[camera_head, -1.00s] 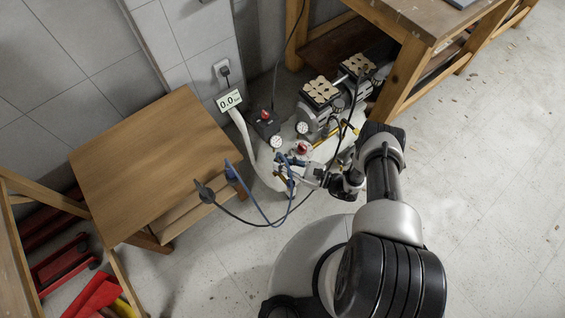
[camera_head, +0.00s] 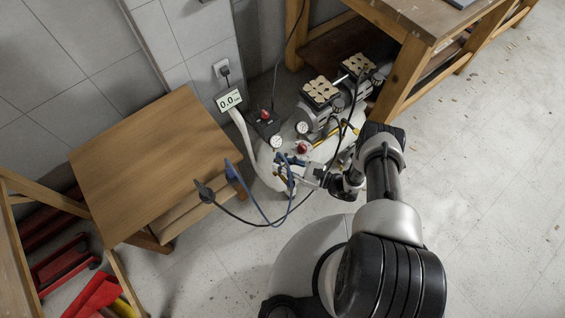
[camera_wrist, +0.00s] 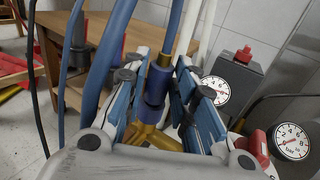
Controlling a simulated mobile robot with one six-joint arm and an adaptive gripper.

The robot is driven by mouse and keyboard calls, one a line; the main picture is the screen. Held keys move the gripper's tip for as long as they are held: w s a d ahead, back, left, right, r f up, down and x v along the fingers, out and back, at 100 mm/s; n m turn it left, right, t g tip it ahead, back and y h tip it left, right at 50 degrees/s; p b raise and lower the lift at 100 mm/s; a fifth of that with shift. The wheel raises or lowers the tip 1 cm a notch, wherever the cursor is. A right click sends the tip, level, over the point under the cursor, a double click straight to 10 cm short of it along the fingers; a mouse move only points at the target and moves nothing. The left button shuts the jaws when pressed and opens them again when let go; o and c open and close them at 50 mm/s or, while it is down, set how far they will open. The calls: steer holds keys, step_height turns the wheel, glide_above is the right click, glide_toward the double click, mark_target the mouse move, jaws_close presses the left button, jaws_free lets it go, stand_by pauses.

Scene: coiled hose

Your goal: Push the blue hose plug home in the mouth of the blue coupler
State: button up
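The blue hose plug (camera_wrist: 159,76) is a blue collar below a brass piece (camera_wrist: 186,35), with a blue hose rising from it. In the wrist view it stands slightly tilted between the fingers of my gripper (camera_wrist: 162,68), whose blue pads close on its sides. The blue coupler (camera_wrist: 152,103) is a darker blue sleeve directly below, on a yellow brass fitting (camera_wrist: 152,137). Plug and coupler look lined up and meeting; how deep the plug sits is hidden. In the head view my gripper (camera_head: 303,173) is at the blue fittings beside the compressor, too small to read.
The compressor (camera_head: 318,110) has gauges, one close on the right in the wrist view (camera_wrist: 292,141), and red knobs. A wooden table (camera_head: 150,160) stands left, with hose loops by its edge. A workbench (camera_head: 405,70) is behind right.

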steer(key=o, duration=0.3)
steer(key=v, duration=1.2)
stand_by(0.3)
